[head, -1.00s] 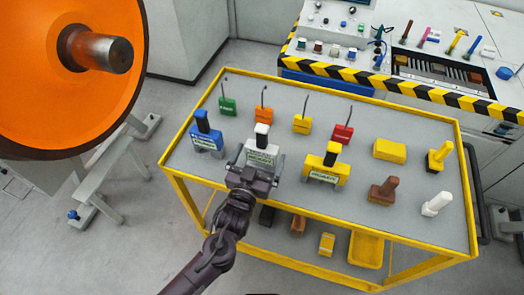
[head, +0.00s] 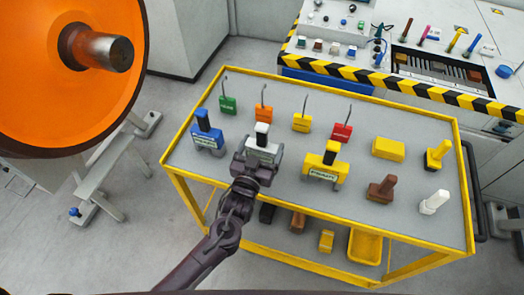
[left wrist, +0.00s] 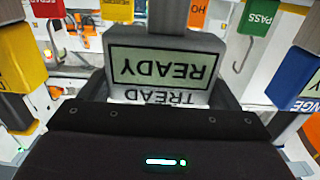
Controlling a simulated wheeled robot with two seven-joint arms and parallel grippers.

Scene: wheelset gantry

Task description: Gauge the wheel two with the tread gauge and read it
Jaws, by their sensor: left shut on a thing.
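The tread gauge (head: 263,147), a pale grey block with a white and black handle, stands on the cart's top at the front. In the left wrist view the gauge (left wrist: 165,68) shows upside down, with the word TREAD and a display that reads READY. My left gripper (head: 256,163) is shut on the gauge, with its fingers on either side of the block. A big orange wheel (head: 45,95) with a steel axle end is at the upper left. Its number does not show. My right gripper is in neither view.
The yellow cart (head: 455,190) also bears a blue gauge (head: 208,138), a yellow gauge (head: 324,170), several coloured hook tags, a yellow box (head: 388,149) and stamps. A bench with a striped edge (head: 420,90) stands behind. Grey floor lies between cart and wheel stand.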

